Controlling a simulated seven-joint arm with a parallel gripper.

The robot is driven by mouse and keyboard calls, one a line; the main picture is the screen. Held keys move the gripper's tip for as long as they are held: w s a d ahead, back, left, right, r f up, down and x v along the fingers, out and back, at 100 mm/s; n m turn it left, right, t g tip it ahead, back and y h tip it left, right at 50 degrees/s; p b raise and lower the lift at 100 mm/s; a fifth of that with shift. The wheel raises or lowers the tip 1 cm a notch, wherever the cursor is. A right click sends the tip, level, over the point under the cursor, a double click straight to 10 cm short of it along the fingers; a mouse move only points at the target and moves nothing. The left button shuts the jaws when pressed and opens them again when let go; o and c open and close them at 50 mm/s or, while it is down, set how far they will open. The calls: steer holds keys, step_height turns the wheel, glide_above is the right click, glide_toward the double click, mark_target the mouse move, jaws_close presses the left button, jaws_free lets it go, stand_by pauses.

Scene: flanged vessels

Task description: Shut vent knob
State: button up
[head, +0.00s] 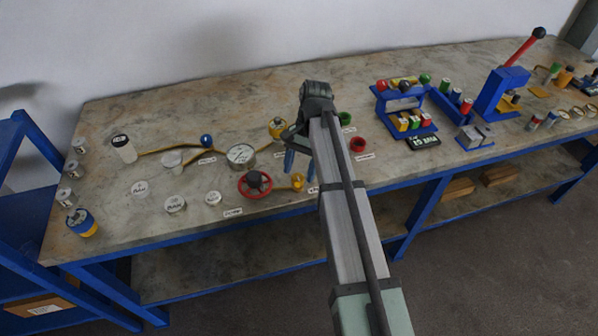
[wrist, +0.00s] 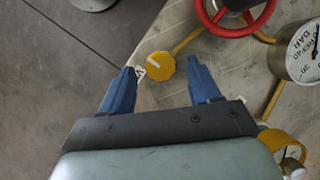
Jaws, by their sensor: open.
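A small yellow knob (head: 298,181) with a pale pointer mark sits near the front edge of the bench, at the end of a yellow pipe; I take it as the vent knob, but its label is not readable. It also shows in the wrist view (wrist: 160,67), between and just beyond my fingertips. My gripper (head: 299,168) is open with its blue fingers pointing down above the knob; it shows in the wrist view (wrist: 161,70) too, one finger on each side. Nothing is held. Whether the fingers touch the knob is not clear.
A red handwheel (head: 255,184) and a round pressure gauge (head: 241,155) stand left of the knob. Another yellow fitting (head: 277,128) is behind. A red ring-shaped part (head: 357,145) lies to the right. The bench's front edge is close to the knob.

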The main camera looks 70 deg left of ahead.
steer(key=w+a+r, duration=0.3)
steer(key=w+a, duration=0.6)
steer(key=shift+a, duration=0.25)
steer(key=shift+w, duration=0.1)
